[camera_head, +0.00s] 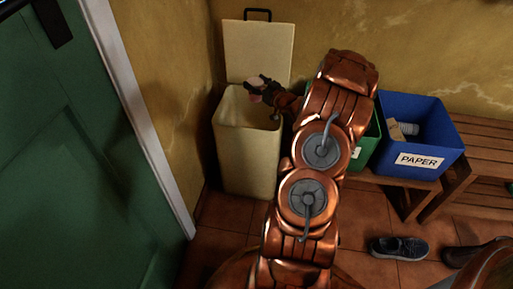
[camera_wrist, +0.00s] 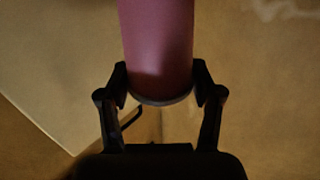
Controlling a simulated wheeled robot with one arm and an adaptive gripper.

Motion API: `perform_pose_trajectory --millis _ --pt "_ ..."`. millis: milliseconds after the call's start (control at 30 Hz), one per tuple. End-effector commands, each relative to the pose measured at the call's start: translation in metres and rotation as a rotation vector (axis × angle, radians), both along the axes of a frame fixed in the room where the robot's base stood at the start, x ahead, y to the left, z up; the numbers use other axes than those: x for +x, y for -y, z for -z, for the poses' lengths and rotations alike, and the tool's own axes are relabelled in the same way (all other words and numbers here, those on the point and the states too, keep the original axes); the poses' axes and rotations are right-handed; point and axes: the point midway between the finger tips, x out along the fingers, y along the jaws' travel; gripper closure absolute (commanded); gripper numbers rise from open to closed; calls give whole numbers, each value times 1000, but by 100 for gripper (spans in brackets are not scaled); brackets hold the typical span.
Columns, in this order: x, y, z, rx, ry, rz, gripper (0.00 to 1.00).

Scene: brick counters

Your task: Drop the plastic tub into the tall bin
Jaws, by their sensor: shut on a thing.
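The plastic tub is a mauve-pink cylinder (camera_wrist: 157,45) with a pale rim at its near end in the wrist view. My gripper (camera_wrist: 159,72) is shut on it, one black finger on each side. In the head view my gripper (camera_head: 264,86) is at the mouth of the tall cream bin (camera_head: 247,155), and only a small pinkish part of the tub (camera_head: 255,97) shows. The bin's lid (camera_head: 258,50) stands open against the wall. The tub's far end runs out of the wrist view. The bin's inside is mostly hidden.
A blue bin marked PAPER (camera_head: 419,160) with items in it and a green bin (camera_head: 367,150), partly behind my arm, stand on a wooden bench (camera_head: 473,160) at the right. A dark shoe (camera_head: 398,248) lies on the tiles. A green door (camera_head: 75,160) is at the left.

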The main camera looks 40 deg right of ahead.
Motion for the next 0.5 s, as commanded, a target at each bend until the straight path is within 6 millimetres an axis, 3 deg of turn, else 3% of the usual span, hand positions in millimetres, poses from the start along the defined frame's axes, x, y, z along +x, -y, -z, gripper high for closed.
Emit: perform_pose_trajectory --millis 100,400,433,500 --pt "0 0 9 0 0 -1 52" --pt "0 0 9 -1 1 -1 52" --pt "0 0 9 -1 1 0 32" --pt "0 0 9 -1 0 0 25"
